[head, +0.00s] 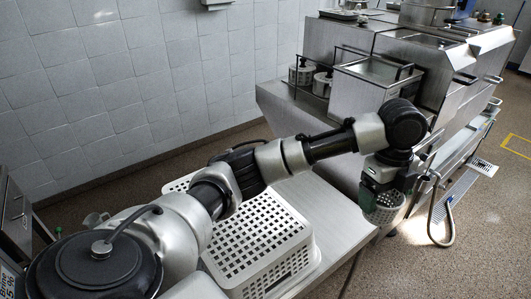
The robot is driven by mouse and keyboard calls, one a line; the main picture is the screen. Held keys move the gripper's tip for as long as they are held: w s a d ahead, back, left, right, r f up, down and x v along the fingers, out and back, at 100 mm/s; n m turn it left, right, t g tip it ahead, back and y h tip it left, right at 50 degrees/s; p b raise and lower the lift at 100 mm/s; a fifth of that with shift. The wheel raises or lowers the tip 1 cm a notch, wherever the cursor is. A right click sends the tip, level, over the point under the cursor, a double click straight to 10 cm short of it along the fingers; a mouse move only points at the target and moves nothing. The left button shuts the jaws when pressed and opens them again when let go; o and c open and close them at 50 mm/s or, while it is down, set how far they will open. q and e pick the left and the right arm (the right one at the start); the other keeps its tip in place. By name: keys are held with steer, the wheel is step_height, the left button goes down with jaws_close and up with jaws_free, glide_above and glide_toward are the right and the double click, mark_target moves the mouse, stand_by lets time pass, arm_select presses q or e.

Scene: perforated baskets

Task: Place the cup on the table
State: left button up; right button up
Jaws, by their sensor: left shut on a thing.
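My left arm reaches across the view from the lower left. Its gripper (381,187) points down at the right end of the arm and is shut on a grey perforated cup (384,210). The cup hangs below the gripper, near the right edge of the metal table (340,212). The gripper hides the cup's upper part. I cannot tell whether the cup touches anything below. My right gripper is not in view.
A white perforated basket (262,250) stands upside down on the table, partly behind my arm. Steel kitchen equipment (362,92) with a wire rail stands behind the table. Bare tabletop shows right of the basket. Open floor (440,265) lies at the right.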

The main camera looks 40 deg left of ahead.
arm_select(q)
steer(key=shift+w+f+b, duration=0.1)
steer(key=shift+f+b, duration=0.4)
steer(key=shift+f, duration=0.2)
steer(key=shift+w+a, duration=0.1)
steer(key=shift+a, duration=0.2)
steer(key=p, duration=0.4)
glide_above(329, 219)
step_height(329, 219, down, 6)
steer(key=f, duration=0.1)
steer(key=shift+w+a, duration=0.2)
steer(key=shift+a, duration=0.15)
step_height(329, 219, down, 3)
steer(key=shift+p, duration=0.5)
steer(key=shift+f, duration=0.45)
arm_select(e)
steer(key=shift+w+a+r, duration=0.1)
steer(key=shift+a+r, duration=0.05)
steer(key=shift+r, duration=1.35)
arm_select(q)
steer(key=shift+f, duration=0.1)
steer(key=o, duration=0.8)
steer(key=shift+c, duration=0.2)
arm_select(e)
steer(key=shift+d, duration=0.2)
